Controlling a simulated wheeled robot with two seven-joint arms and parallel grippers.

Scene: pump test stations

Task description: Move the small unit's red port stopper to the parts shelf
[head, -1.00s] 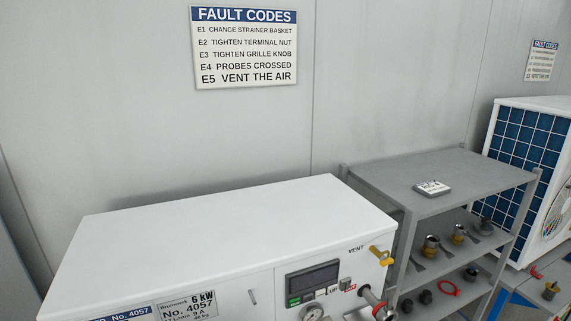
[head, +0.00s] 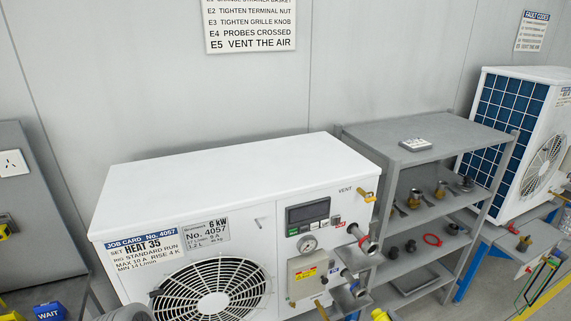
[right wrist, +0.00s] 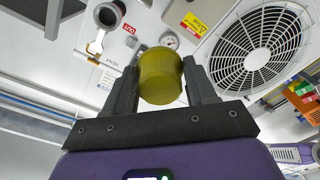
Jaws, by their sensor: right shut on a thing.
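My right gripper (right wrist: 160,85) is shut on an olive-yellow cylinder (right wrist: 160,76), held between its two dark fingers; the cylinder is not red. The white 6 kW unit (head: 235,165) stands in the middle of the head view, with a fan grille, gauge and display. A grey pipe port (head: 367,246) with red on its fitting sticks out of its right side. An open grey port (right wrist: 108,15) shows in the right wrist view. A grey shelf rack (head: 460,135) stands right of the unit. I cannot make out a red stopper for certain. My left gripper is not in view.
Brass fittings (head: 440,190), dark caps (head: 410,246) and a red ring (head: 432,240) lie on the rack's lower boards. A label block (head: 415,144) lies on its otherwise clear top. Another white unit (head: 535,125) stands at the far right. A blue WAIT block (head: 48,311) is at bottom left.

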